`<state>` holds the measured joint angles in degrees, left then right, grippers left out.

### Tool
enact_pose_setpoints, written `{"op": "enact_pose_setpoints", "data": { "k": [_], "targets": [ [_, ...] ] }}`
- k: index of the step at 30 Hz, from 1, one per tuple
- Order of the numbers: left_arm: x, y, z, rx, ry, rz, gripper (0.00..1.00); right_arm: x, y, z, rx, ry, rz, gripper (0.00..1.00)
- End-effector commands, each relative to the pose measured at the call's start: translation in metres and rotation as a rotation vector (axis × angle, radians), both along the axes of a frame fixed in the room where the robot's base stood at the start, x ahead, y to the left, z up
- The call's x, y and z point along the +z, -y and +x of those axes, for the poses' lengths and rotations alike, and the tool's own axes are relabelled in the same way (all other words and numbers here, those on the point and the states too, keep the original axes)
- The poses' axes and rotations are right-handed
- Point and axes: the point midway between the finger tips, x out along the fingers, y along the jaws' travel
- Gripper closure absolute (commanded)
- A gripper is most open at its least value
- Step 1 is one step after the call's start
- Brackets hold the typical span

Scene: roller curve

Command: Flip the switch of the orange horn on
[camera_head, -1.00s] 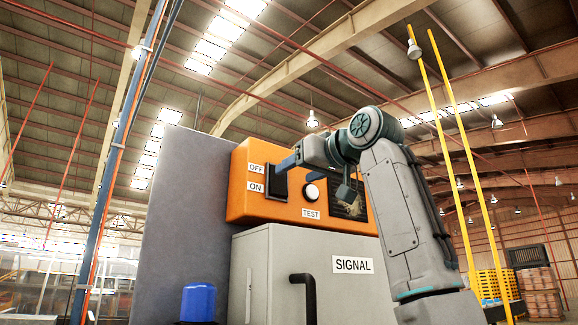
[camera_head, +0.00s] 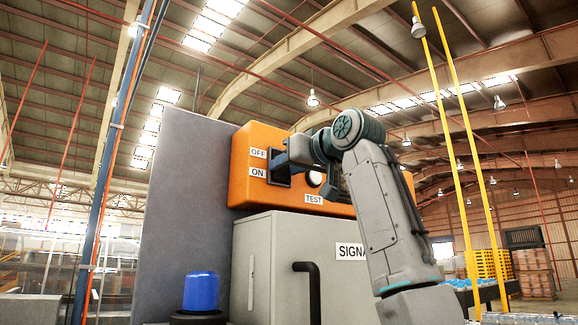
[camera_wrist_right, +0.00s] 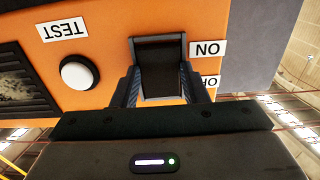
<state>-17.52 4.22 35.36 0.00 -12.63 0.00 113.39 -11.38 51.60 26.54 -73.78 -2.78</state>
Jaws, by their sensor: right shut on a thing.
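The orange horn (camera_head: 242,188) is a box on top of a grey cabinet, with OFF above ON beside its black switch (camera_head: 274,179). In the right wrist view the horn (camera_wrist_right: 106,20) appears upside down and the switch (camera_wrist_right: 160,55) is a dark part in a grey frame. My right gripper (camera_head: 279,166) is at the switch, and in its wrist view the two fingers (camera_wrist_right: 161,88) stand on either side of it, shut on it. The fingers and palm hide part of the switch and the OFF label, so its position is unclear. My left gripper is out of view.
A round white TEST button (camera_wrist_right: 79,73) and a dark grille (camera_wrist_right: 20,80) sit beside the switch. The grey SIGNAL cabinet (camera_head: 262,240) has a black handle (camera_head: 310,285). A blue dome (camera_head: 201,291) stands in front, and a grey panel (camera_head: 190,200) rises left of the horn.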

Motion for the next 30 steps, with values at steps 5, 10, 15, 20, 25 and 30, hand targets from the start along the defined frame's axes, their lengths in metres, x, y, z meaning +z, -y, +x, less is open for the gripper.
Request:
{"op": "enact_pose_setpoints", "data": {
  "k": [5, 10, 15, 20, 25, 30],
  "targets": [
    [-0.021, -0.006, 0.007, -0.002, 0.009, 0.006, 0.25, -0.011, -0.001, 0.001, 0.002, 0.096, 0.071, 0.83],
    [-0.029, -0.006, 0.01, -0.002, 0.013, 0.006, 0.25, -0.01, -0.002, 0.001, 0.001, 0.182, 0.134, 0.83],
    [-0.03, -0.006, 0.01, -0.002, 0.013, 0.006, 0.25, -0.008, -0.001, 0.002, 0.0, 0.204, 0.149, 0.83],
    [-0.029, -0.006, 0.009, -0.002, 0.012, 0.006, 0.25, -0.008, -0.001, 0.002, 0.0, 0.203, 0.149, 0.83],
    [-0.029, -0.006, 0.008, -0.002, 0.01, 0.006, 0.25, -0.007, -0.001, 0.002, 0.0, 0.203, 0.149, 0.38],
    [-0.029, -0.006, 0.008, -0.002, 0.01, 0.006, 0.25, -0.007, -0.001, 0.002, 0.0, 0.204, 0.148, 0.38]
  ]
}}
